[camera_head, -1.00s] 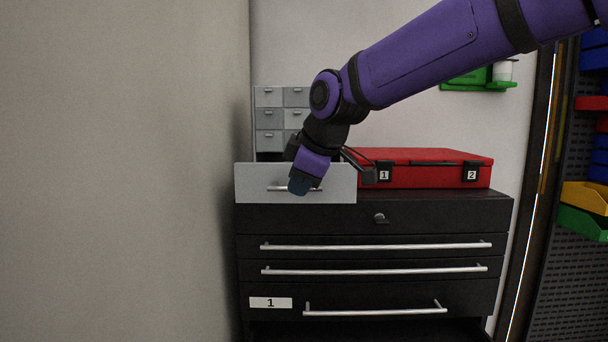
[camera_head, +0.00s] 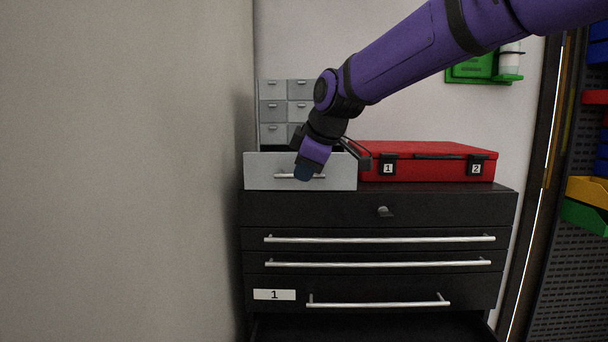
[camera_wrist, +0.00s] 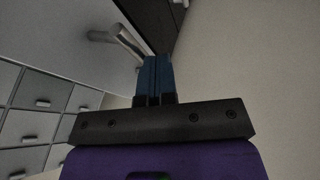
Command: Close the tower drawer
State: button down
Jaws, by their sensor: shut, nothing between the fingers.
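The grey drawer tower (camera_head: 272,108) stands at the back left on top of a black cabinet. Its large bottom drawer (camera_head: 258,172) is pulled out toward me, with a bar handle (camera_head: 286,176) on its front. My gripper (camera_head: 303,174) is shut and empty, at the drawer front by the right part of the handle. In the wrist view, my blue fingertips (camera_wrist: 156,72) are together, close to the silver handle (camera_wrist: 124,38). I cannot tell whether they touch the handle or the drawer front.
The black cabinet (camera_head: 330,208) has long silver handles, and a lower drawer (camera_head: 390,326) of it stands open. A red case (camera_head: 440,165) lies to the right of the tower. A wall (camera_head: 120,170) is close on the left.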

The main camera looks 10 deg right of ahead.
jog(key=w, duration=0.3)
jog(key=w+d, duration=0.1)
jog(key=w, duration=0.2)
jog(key=w+d, duration=0.1)
jog(key=w, duration=0.2)
jog(key=shift+w, duration=0.6)
jog(key=shift+d+r, duration=0.1)
jog(key=shift+r, duration=0.05)
